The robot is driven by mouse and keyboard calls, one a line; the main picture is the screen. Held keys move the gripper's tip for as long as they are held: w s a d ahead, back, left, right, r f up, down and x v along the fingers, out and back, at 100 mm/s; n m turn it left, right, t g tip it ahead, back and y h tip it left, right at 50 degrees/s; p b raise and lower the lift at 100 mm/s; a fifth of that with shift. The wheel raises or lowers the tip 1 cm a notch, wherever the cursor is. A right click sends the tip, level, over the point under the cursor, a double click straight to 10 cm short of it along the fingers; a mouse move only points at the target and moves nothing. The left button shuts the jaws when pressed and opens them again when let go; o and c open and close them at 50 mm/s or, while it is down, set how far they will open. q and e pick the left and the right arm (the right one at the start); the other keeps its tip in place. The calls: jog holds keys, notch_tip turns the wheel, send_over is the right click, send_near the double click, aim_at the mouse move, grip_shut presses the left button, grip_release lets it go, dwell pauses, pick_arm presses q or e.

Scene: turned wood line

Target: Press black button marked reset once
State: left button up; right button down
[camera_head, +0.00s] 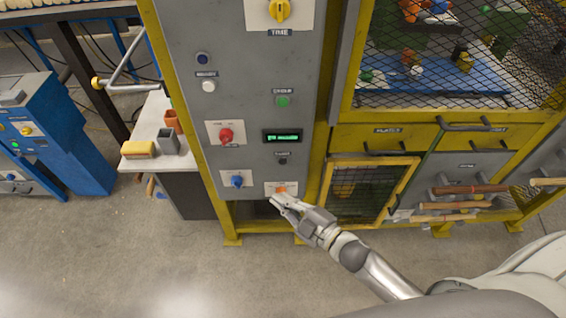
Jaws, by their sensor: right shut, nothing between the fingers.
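A grey control panel (245,130) with yellow edges stands upright in the middle of the view. A small dark button (283,161) sits on it just below the green-lit display (283,136), with a dark label by it. The lettering is too small to read, so I cannot confirm it says reset. My right gripper (277,201) is shut and empty, low in front of the panel. It is below the dark button and overlaps the lower edge of the orange knob's plate; I cannot tell whether it touches. My left gripper is not in view.
An orange knob (281,189), a blue knob (237,181), a red knob (226,135), a green button (283,101) and a dark blue button (203,58) share the panel. A mesh door (370,190) and hanging wooden-handled tools (470,189) stand to the right.

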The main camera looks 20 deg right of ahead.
aim_at(283, 161)
jog(key=w+d+b, duration=0.1)
jog(key=w+d, duration=0.1)
jog(key=w, duration=0.6)
jog(key=shift+w+d+b, duration=0.2)
jog(key=shift+w+b, duration=0.05)
jog(key=shift+b, duration=0.15)
dwell(1.2)
jog(key=shift+w+d, duration=0.1)
jog(key=shift+w, duration=0.3)
jog(key=shift+w+d, duration=0.15)
jog(key=shift+w, duration=0.2)
dwell(0.8)
jog(key=shift+s, duration=0.15)
jog(key=shift+s+a, duration=0.25)
jog(key=shift+s, duration=0.4)
